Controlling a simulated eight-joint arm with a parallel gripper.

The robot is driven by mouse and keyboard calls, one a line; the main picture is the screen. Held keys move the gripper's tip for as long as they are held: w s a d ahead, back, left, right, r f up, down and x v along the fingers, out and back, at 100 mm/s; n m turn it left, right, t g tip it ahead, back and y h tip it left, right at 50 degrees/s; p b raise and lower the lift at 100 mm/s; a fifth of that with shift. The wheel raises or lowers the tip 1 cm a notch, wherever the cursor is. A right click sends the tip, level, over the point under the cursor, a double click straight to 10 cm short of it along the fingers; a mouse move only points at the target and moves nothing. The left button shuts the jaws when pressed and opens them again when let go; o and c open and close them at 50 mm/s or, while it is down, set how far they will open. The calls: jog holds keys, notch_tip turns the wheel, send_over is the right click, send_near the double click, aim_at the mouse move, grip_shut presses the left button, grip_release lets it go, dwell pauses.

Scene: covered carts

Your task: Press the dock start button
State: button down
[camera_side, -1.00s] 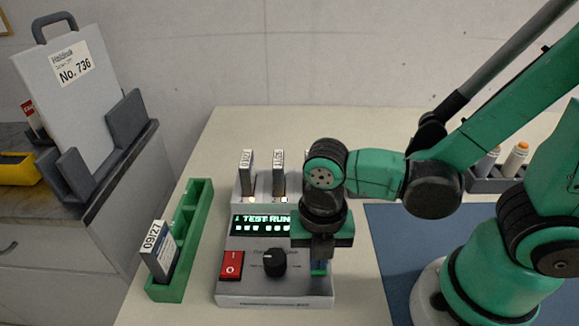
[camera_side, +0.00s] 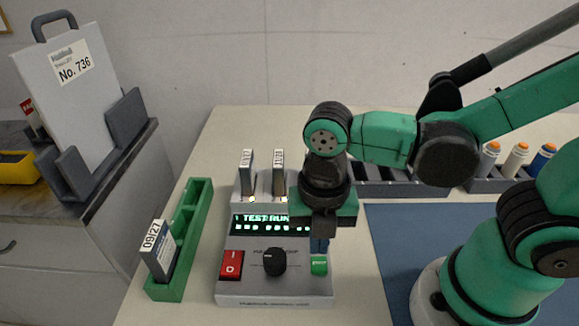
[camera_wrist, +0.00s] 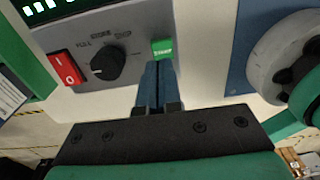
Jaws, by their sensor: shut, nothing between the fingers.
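The dock (camera_side: 275,287) is a grey box with a lit display (camera_side: 268,223) reading "TEST RUN", a red rocker switch (camera_side: 232,264), a black knob (camera_side: 274,262) and a green start button (camera_side: 319,264) at its front right. The green button also shows in the wrist view (camera_wrist: 162,48), just beyond my fingertips. My gripper (camera_side: 320,245) is shut and empty, pointing down, with its tips above and behind the button in the side view.
Two labelled modules (camera_side: 247,175) stand in slots at the dock's back. A green rack (camera_side: 199,216) holding one module (camera_side: 159,252) stands to the left. A grey tray (camera_side: 400,183) and several bottles stand at the back right. A blue mat (camera_side: 385,235) lies right of the dock.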

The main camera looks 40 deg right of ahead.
aim_at(316, 259)
jog(key=shift+r, duration=2.05)
jog(key=w+d+r+m+t, duration=0.1)
jog(key=w+d+m+t, duration=0.2)
jog(key=m, duration=1)
jog(key=w+d+r+m+t, duration=0.1)
jog(key=w+d+m+t, duration=0.2)
jog(key=d+m, duration=0.4)
jog(key=m+t, duration=0.1)
jog(key=m, duration=0.6)
jog(key=shift+w, duration=0.35)
